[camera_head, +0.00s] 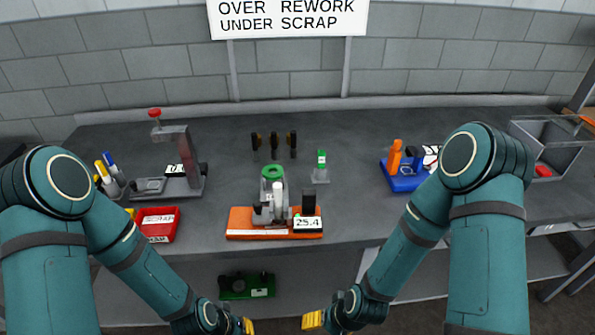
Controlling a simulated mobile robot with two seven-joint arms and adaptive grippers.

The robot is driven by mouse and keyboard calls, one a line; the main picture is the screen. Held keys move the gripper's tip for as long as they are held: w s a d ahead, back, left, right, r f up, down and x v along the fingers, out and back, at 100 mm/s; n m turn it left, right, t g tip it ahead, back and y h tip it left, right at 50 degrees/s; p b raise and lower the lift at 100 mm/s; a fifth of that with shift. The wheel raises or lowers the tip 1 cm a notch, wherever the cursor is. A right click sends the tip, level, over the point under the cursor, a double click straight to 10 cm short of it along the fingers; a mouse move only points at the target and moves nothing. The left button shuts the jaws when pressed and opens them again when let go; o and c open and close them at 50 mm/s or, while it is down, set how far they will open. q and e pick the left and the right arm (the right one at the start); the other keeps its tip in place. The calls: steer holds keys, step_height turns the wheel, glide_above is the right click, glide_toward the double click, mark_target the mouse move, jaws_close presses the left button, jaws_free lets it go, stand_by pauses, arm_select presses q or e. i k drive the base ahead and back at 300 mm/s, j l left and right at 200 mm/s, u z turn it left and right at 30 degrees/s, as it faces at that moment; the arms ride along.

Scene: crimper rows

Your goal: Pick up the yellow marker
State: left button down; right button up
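The yellow marker (101,168) stands in a small grey holder (113,188) at the left end of the bench, leaning slightly. A blue marker (109,158) stands beside it in the same holder. The marker's lower part is hidden by the holder. My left gripper (246,326) is low at the bottom edge, in front of the bench and far to the right of the marker. My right gripper (313,320) is also low, just right of it. Only yellow finger parts show on each, so their opening is unclear.
A red bin (160,224) marked SCRAP sits near the holder, below a grey press with a red knob (155,113). An orange-based gauge (240,222) is at centre front. A blue tray (404,183) and grey bin (557,155) are right.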

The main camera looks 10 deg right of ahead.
mark_target(105, 176)
steer(key=u, duration=1.15)
steer(key=i+j+u, duration=0.25)
steer(key=i+u, duration=0.15)
